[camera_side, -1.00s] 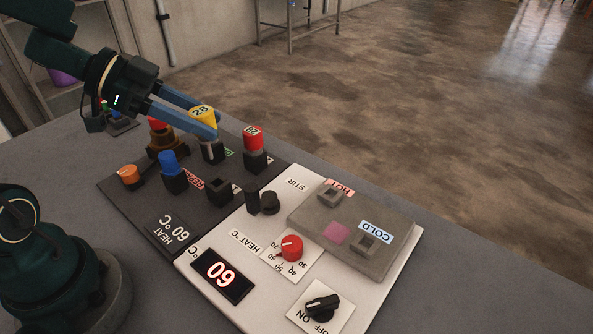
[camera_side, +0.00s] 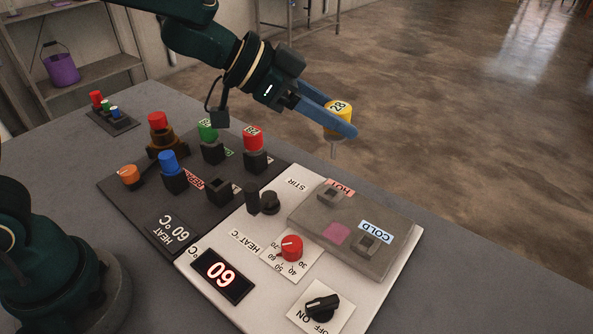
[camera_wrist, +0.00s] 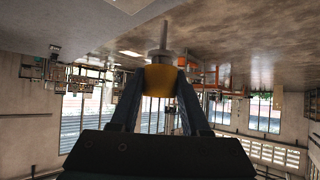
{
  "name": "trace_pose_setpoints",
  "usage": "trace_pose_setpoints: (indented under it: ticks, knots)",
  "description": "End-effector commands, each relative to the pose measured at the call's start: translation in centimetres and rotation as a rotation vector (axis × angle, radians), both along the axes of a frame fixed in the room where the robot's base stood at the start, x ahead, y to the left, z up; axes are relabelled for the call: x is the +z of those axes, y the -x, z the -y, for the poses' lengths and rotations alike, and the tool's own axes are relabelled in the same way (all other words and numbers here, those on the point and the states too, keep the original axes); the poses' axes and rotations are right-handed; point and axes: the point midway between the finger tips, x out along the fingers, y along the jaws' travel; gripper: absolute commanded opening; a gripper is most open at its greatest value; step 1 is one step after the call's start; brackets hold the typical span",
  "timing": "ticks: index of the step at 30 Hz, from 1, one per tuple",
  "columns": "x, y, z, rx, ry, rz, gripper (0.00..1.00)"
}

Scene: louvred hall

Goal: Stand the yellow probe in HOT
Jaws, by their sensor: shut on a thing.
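My gripper (camera_side: 330,118) is shut on the yellow probe (camera_side: 338,112), whose top carries the number 28. It holds the probe in the air behind the grey block, with the thin metal tip hanging down. In the wrist view the yellow probe (camera_wrist: 160,80) sits between the two fingers, with its metal rod pointing away. The grey block (camera_side: 310,222) has a square socket by the red HOT label (camera_side: 341,187) and another socket by the blue COLD label (camera_side: 376,232). The HOT socket (camera_side: 331,195) looks empty. The probe tip is apart from it.
The dark rack holds the red probe (camera_side: 253,140), green probe (camera_side: 207,132) and blue probe (camera_side: 168,164), plus an empty holder (camera_side: 220,190).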

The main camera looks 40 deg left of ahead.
Motion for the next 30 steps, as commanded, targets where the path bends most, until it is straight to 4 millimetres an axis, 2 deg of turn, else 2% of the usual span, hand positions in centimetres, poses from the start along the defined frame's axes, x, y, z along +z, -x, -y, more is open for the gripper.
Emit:
trace_pose_setpoints:
  ticks: [5,18,30]
  knots:
    - [-0.7,-0.1,0.4,0.001,0.001,-0.004,0.00]
    - [-5.6,0.0,0.3,0.003,0.001,-0.006,0.00]
    - [-7.2,-0.1,0.3,0.001,0.000,-0.003,0.00]
